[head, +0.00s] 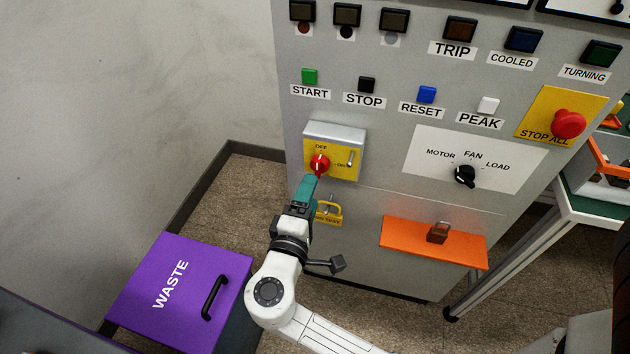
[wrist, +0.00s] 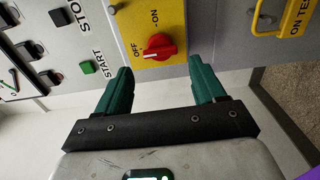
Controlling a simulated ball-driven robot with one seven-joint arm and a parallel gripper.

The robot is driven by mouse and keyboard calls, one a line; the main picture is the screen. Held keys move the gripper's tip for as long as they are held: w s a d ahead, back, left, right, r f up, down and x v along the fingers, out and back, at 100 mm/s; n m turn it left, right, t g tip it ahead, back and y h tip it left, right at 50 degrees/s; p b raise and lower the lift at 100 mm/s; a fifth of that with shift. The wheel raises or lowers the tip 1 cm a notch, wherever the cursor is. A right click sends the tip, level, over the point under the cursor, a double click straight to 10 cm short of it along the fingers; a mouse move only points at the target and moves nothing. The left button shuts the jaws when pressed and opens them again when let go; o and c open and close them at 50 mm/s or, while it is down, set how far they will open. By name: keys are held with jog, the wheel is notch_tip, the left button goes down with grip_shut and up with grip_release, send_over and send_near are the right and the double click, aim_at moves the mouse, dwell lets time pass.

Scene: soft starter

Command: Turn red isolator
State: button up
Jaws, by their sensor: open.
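The red isolator knob (head: 319,164) sits on a yellow plate (head: 348,163) marked OFF and ON, on the grey cabinet's left side. In the wrist view the red knob (wrist: 158,48) shows a white pointer line, and the OFF and ON labels are beside it. My gripper (head: 316,181) is just below the knob in the head view. In the wrist view my gripper (wrist: 163,76) is open, with its green fingers apart on either side of the knob's line and nothing between them. I cannot tell how far the fingertips are from the knob.
A purple WASTE bin (head: 178,292) stands at lower left. START (head: 309,77) and STOP (head: 366,85) buttons are above.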

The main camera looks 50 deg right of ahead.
jog(key=v, duration=0.3)
jog(key=shift+s+a, duration=0.1)
jog(key=shift+a, duration=0.2)
dwell(0.3)
jog(key=s+d+f+m+g+y+p, duration=0.35)
jog(key=s+f+g+y+p, duration=0.2)
jog(key=s+f+y, duration=0.45)
jog(key=s+a+r+m+y+p, duration=0.1)
jog(key=s+a+r+y+p, duration=0.1)
jog(key=s+a+y, duration=0.4)
jog(key=shift+a+r+y, duration=0.15)
jog(key=shift+a+y, duration=0.25)
jog(key=shift+c, duration=0.3)
